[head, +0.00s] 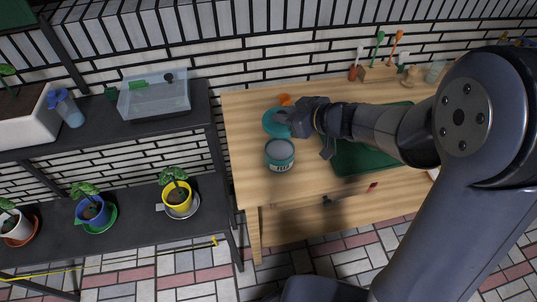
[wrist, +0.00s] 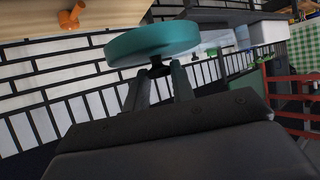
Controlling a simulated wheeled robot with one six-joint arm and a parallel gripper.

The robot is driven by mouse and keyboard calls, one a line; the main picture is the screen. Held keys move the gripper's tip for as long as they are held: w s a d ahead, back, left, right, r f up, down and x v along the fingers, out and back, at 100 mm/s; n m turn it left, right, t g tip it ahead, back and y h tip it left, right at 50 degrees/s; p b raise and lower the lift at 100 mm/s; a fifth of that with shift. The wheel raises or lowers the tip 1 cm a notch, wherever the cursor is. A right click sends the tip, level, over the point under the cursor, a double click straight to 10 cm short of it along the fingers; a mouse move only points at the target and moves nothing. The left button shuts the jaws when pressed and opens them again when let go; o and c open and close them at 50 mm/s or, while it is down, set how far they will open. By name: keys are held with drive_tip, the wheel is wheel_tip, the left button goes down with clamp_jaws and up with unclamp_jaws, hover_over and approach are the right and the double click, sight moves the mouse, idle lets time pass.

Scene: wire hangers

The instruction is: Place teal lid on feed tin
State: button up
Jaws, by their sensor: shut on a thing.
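The teal lid (head: 274,123) is a round disc held at my gripper's tips, behind the feed tin in the head view. In the wrist view the teal lid (wrist: 153,43) sits across the fingertips, gripped from below by a small dark part. My gripper (head: 296,120) is shut on it; its two fingers (wrist: 160,72) show in the wrist view. The feed tin (head: 280,155) is a teal can with a pale label and a grey top, standing upright on the wooden table (head: 245,175). The lid and tin are apart in the picture; the height of the lid above the table is hard to tell.
A green mat (head: 362,155) lies right of the tin, partly behind my arm. An orange object (head: 286,99) is behind the lid. A wooden block with tools (head: 378,73) stands at the back. A dark shelf (head: 130,175) with potted plants is on the left.

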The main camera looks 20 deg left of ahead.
wheel_tip(320, 180, down, 10)
drive_tip(key=b, duration=0.3)
drive_tip(key=shift+s, duration=0.15)
drive_tip(key=shift+f, duration=0.1)
drive_tip(key=shift+f+b, duration=0.45)
drive_tip(key=shift+f, duration=0.05)
drive_tip(key=o, duration=1)
